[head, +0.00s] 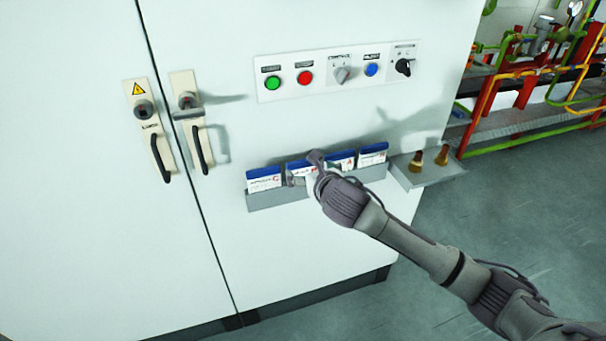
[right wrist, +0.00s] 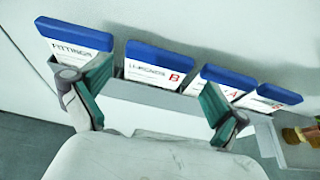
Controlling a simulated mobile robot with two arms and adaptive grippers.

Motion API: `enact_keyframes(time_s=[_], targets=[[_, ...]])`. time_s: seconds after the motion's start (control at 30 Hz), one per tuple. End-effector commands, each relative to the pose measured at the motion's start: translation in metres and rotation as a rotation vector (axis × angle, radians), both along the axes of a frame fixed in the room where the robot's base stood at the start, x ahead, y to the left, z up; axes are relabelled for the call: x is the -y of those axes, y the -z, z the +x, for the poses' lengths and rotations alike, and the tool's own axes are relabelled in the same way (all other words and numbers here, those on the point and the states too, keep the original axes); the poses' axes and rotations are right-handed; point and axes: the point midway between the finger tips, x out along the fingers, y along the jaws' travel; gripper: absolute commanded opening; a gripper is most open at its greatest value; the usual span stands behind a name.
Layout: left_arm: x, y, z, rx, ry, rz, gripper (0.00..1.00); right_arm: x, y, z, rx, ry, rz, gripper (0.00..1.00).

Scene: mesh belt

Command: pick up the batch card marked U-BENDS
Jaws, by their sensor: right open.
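The batch card marked U-BENDS (right wrist: 158,62) has a blue top edge, a white face and a red B. It stands upright in a grey card rack (head: 268,200) on the white cabinet front. In the head view the card (head: 296,167) is second from the left and partly hidden by my gripper. My right gripper (right wrist: 157,80) is open, its teal-padded fingers apart toward the left and right sides of that card, with nothing between them gripped. In the head view the right gripper (head: 304,171) is at the rack. My left gripper is not in view.
A FITTINGS card (right wrist: 75,45) stands left of it; a card with a red A (right wrist: 228,82) and another card (right wrist: 278,95) stand right. A small shelf (head: 440,173) with two brass-coloured pieces is at the right. Buttons and switches (head: 338,75) sit above the rack.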

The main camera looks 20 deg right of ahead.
Motion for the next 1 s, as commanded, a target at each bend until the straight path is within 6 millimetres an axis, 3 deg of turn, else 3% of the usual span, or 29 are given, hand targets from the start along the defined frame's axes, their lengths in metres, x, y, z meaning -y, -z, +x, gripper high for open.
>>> enact_keyframes(time_s=[0.2, 0.5, 0.53, 0.77, 1.0], targets=[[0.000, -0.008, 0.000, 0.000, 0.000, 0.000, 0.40, -0.002, 0.010, 0.028, 0.000, 0.001, 0.002, 0.98], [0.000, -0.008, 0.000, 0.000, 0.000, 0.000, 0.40, -0.002, 0.013, 0.033, 0.001, -0.001, 0.000, 0.98], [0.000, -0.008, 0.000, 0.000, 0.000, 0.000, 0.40, -0.002, 0.013, 0.033, 0.000, -0.001, 0.000, 0.96], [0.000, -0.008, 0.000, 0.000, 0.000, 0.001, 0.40, -0.002, 0.013, 0.033, 0.000, -0.001, 0.000, 0.58], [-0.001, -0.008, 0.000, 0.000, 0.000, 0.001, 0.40, -0.002, 0.013, 0.033, 0.000, -0.001, 0.000, 0.56]])
